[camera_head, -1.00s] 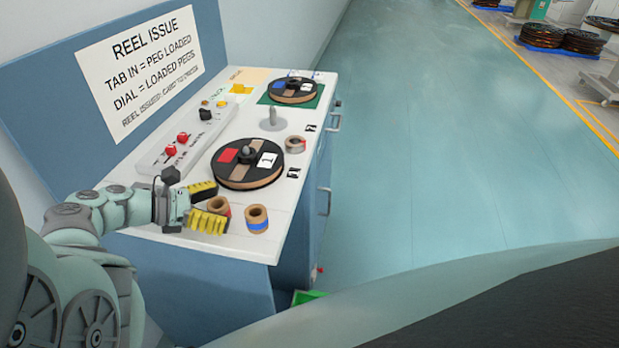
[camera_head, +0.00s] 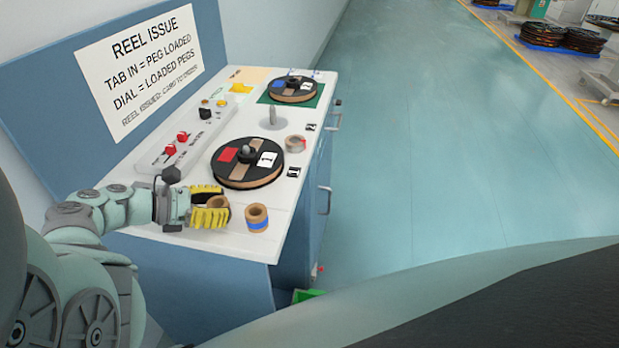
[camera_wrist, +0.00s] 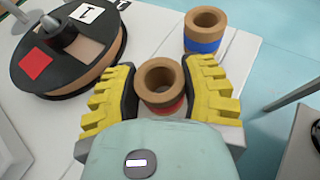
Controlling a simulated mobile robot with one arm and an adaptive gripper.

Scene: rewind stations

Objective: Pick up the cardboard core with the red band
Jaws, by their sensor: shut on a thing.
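The cardboard core with the red band (camera_wrist: 163,83) stands upright between the yellow fingers of my gripper (camera_wrist: 160,92) in the wrist view. Its red band shows low on its side, and the fingers touch it on both sides. In the head view my gripper (camera_head: 212,208) is shut on this core (camera_head: 218,203) at the near left of the white bench top (camera_head: 185,234); the fingers hide most of it. A second cardboard core, with a blue band (camera_head: 257,217), stands just to the right, apart from the fingers. It also shows in the wrist view (camera_wrist: 205,32).
A black reel with a red label (camera_head: 247,163) lies close behind the gripper. Another reel (camera_head: 293,89) lies on a green mat at the back. A bare grey peg (camera_head: 271,118), a tape roll (camera_head: 295,144) and a control box (camera_head: 180,140) are also on the bench.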

